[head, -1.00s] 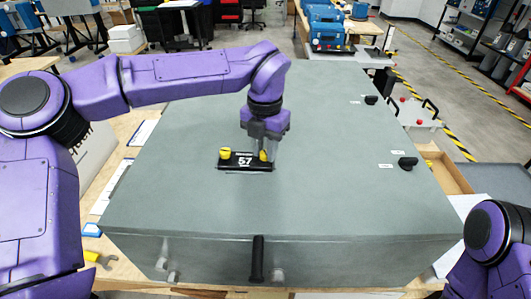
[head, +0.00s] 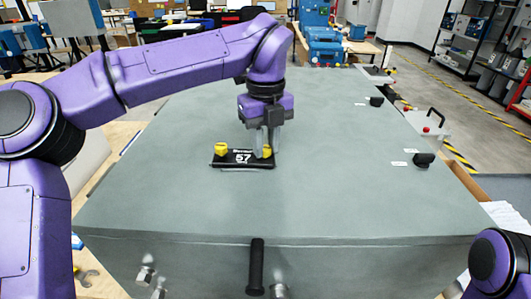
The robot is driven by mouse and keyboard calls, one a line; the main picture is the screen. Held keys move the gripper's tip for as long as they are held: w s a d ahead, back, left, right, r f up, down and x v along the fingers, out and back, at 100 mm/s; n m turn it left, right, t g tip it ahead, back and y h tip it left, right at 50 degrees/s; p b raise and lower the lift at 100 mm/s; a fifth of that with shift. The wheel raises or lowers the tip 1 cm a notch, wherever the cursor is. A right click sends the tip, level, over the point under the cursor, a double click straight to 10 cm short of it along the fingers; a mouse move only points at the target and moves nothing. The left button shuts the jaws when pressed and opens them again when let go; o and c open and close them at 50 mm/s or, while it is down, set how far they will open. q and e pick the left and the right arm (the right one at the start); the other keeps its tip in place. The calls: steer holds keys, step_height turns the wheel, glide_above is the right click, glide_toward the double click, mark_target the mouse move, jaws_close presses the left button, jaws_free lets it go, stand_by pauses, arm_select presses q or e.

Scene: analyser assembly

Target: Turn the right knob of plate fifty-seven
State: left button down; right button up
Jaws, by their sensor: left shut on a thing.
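Plate fifty-seven (head: 243,159) is a black plate with a white 57. It lies on top of the grey cabinet (head: 170,200). Its left yellow knob (head: 221,148) stands free. Its right yellow knob (head: 267,151) is partly hidden by the fingers of my left gripper (head: 266,146). The left gripper points down from above and is shut on the right knob. Of my right arm only a purple link shows at the lower right; the right gripper is out of view.
Two black knobs, one nearer (head: 424,160) and one farther (head: 376,101), sit at the cabinet's right side beside white labels. A black handle (head: 256,268) is on the front face. Blue machines (head: 326,47) stand beyond the back edge. The cabinet top around the plate is clear.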

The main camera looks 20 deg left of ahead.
arm_select(q)
steer(key=n+b, duration=0.6)
steer(key=f+n+b, duration=0.1)
steer(key=n+b, duration=0.1)
steer(key=n, duration=0.1)
steer(key=shift+d+b, duration=0.1)
steer(key=shift+b, duration=0.3)
steer(key=n+b, duration=0.3)
steer(key=n, duration=0.1)
steer(key=shift+r+n+b, duration=0.15)
steer(key=shift+n+b, duration=0.15)
steer(key=shift+b, duration=0.05)
steer(key=n+b, duration=0.2)
steer(key=n, duration=0.2)
steer(key=shift+n+b, duration=0.3)
steer(key=shift+b, duration=0.05)
steer(key=n+b, duration=0.1)
steer(key=n, duration=0.2)
steer(key=shift+w+r+n, duration=0.1)
steer(key=shift+r+n, duration=0.05)
steer(key=shift+n, duration=0.15)
steer(key=n, duration=0.4)
steer(key=shift+r+n+b, duration=0.1)
steer(key=shift+n+b, duration=0.2)
steer(key=shift+b, duration=0.05)
steer(key=n, duration=0.5)
steer(key=shift+n+b, duration=0.3)
steer(key=shift+n, duration=2.4)
